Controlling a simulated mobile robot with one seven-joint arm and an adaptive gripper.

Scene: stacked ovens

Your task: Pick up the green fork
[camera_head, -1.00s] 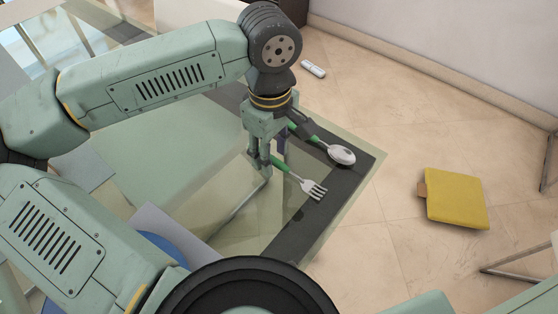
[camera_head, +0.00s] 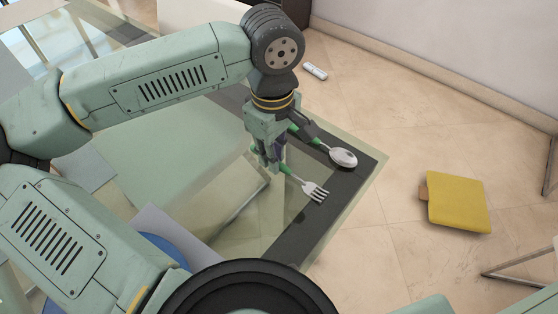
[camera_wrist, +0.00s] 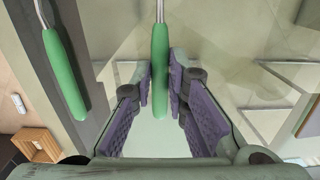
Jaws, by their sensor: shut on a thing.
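The green fork (camera_head: 314,189) has a silver head with tines and a green handle. My gripper (camera_head: 270,160) points down at the glass table and is shut on the fork's handle. In the wrist view the green handle (camera_wrist: 160,70) stands between the purple pads of my gripper (camera_wrist: 161,85). The fork's head lies out of the wrist view. I cannot tell whether the fork touches the table. A spoon (camera_head: 343,158) with a green handle lies just behind the fork, and its handle is partly hidden by my gripper. A green handle (camera_wrist: 66,75) beside my gripper also shows at the left of the wrist view.
The glass table has a dark border (camera_head: 318,217) near its right edge. A blue round thing (camera_head: 165,247) shows partly behind my arm. On the floor lie a yellow cushion-like thing (camera_head: 458,202) and a white remote-like thing (camera_head: 315,71).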

